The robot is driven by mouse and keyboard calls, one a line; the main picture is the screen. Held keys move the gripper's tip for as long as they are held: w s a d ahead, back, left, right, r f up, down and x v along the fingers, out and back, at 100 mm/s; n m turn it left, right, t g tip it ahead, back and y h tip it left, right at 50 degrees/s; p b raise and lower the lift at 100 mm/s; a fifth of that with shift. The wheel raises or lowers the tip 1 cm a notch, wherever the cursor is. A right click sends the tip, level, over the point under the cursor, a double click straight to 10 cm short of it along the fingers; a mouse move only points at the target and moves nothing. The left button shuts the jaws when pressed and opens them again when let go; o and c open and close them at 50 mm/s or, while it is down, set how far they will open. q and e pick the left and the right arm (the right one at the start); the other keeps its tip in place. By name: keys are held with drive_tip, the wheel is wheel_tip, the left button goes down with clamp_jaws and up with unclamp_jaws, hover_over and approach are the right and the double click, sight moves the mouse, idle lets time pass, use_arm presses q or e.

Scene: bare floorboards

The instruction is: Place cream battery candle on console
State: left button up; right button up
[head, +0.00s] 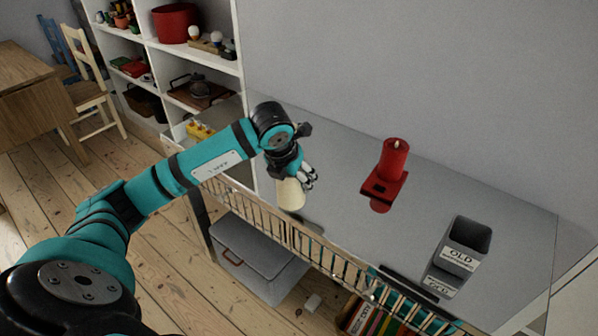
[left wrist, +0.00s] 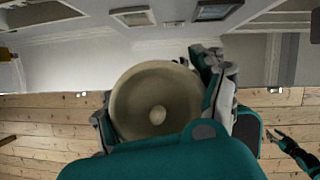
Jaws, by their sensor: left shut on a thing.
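The cream battery candle (head: 291,194) is held in my left gripper (head: 307,180), which is shut on it. In the head view it is at the front left of the grey console (head: 345,212). I cannot tell whether its base touches the top. In the left wrist view the candle (left wrist: 157,78) shows its round hollow end, with a pale flame tip inside, between the fingers. A dark, gripper-like part of my other arm (left wrist: 293,148) shows small at the right of the left wrist view; its jaws are unclear.
A red candle (head: 394,160) stands in a red holder (head: 384,188) on the console. A grey bin labelled OLD (head: 464,243) stands at the right. The console top between them is clear. White shelving (head: 238,65) rises behind the left end; a lidded grey box (head: 246,262) is underneath.

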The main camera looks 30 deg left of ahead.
use_arm(q)
drive_tip(key=w+a, duration=0.1)
drive_tip(key=w, duration=0.2)
drive_tip(key=w+a+b, duration=0.1)
drive_tip(key=w, duration=0.2)
drive_tip(key=w+a+f, duration=0.1)
drive_tip(key=w+a, duration=0.1)
drive_tip(key=w, duration=0.1)
wheel_tip(320, 180, down, 4)
drive_tip(key=b, duration=0.3)
drive_tip(key=shift+r, duration=0.2)
drive_tip(key=shift+a+r, duration=0.1)
use_arm(e)
drive_tip(key=f, duration=0.2)
drive_tip(key=d+f, duration=0.1)
drive_tip(key=f, duration=0.1)
drive_tip(key=shift+s, duration=0.35)
use_arm(q)
drive_tip(key=o, duration=1.4)
drive_tip(key=shift+o, duration=0.2)
use_arm(e)
drive_tip(key=shift+a, duration=0.1)
